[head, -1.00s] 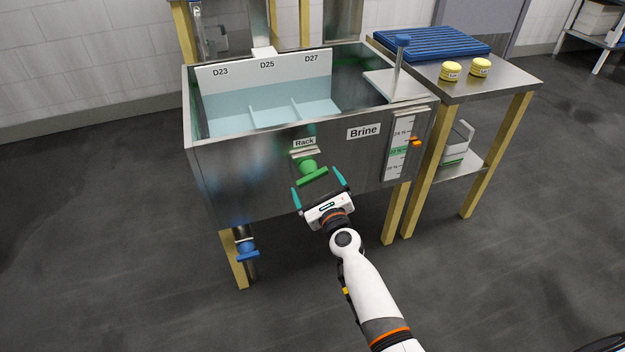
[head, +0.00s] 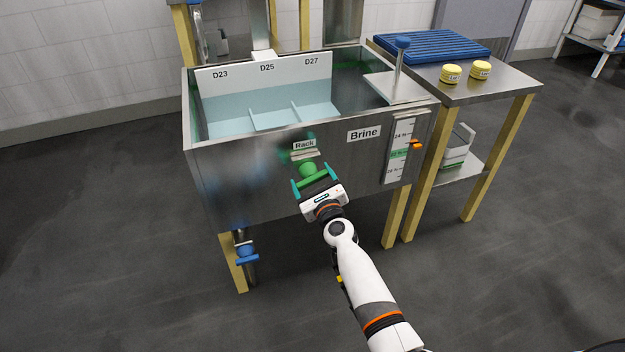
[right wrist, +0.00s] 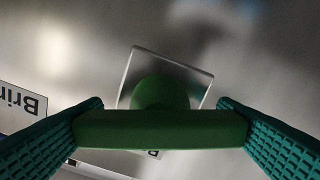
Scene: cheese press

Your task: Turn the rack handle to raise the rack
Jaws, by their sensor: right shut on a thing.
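The green rack handle (head: 309,171) sticks out from the front wall of the steel brine tank (head: 240,170), under the label "Rack" (head: 304,144). Its crossbar is slightly tilted in the head view. My right gripper (head: 316,183) is shut on the crossbar, with one teal finger at each end. In the right wrist view the green bar (right wrist: 160,129) spans between the two ridged fingers, and its round hub stands before a square plate (right wrist: 190,72). My left gripper is not in view.
A blue valve (head: 246,252) hangs below the tank at the left. A gauge with an orange pointer (head: 416,145) is on the tank's front right. A steel table (head: 500,88) with yellow-topped pots stands to the right. The floor in front is clear.

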